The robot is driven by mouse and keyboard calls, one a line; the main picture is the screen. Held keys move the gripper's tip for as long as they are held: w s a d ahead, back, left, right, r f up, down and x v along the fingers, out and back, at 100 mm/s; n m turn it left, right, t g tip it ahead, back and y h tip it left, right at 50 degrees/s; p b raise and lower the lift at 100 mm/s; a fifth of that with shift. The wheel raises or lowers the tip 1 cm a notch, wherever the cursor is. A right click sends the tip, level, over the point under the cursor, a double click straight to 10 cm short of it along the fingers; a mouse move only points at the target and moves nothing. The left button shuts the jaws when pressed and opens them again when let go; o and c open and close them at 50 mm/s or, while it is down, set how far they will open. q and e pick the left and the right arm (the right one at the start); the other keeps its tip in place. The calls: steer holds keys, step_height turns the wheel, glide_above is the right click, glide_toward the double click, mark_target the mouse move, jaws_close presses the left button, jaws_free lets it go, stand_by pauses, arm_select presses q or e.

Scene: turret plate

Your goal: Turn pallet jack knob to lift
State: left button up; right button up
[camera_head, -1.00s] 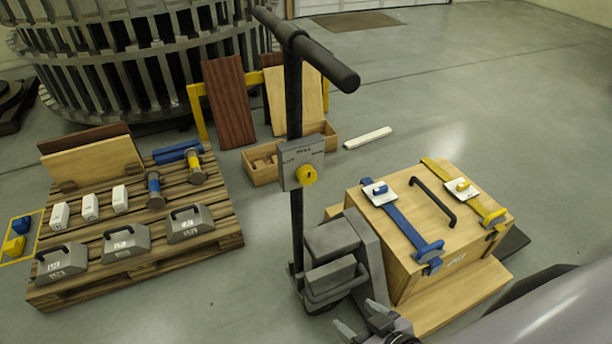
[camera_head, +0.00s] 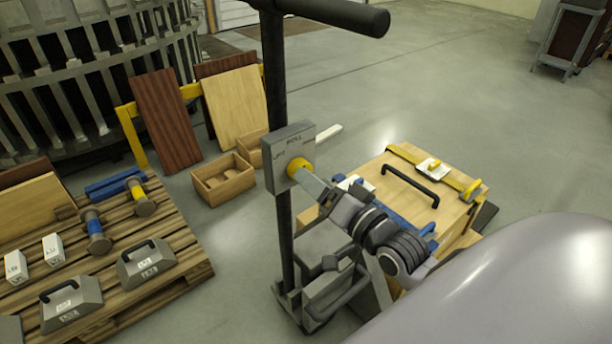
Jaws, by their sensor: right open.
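The pallet jack's black column (camera_head: 275,80) with its handle bar (camera_head: 335,15) stands upright in the middle. A grey control plate (camera_head: 283,148) with partly readable lettering is mounted on the column. The round yellow knob (camera_head: 297,167) sits on this plate. My right gripper (camera_head: 308,180) reaches the knob from the lower right. Its fingers point at the knob and overlap its lower right edge. The jaws are open; whether they touch the knob I cannot tell. My left gripper is not in view.
A wooden crate (camera_head: 459,211) with blue and yellow straps and a black handle stands at the right. A wooden pallet (camera_head: 185,258) with grey weights lies at the left. A small wooden box (camera_head: 235,187) and leaning boards stand behind.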

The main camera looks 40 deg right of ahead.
steer(key=shift+w+a, duration=0.1)
steer(key=shift+w, duration=1.9)
steer(key=c, duration=1.1)
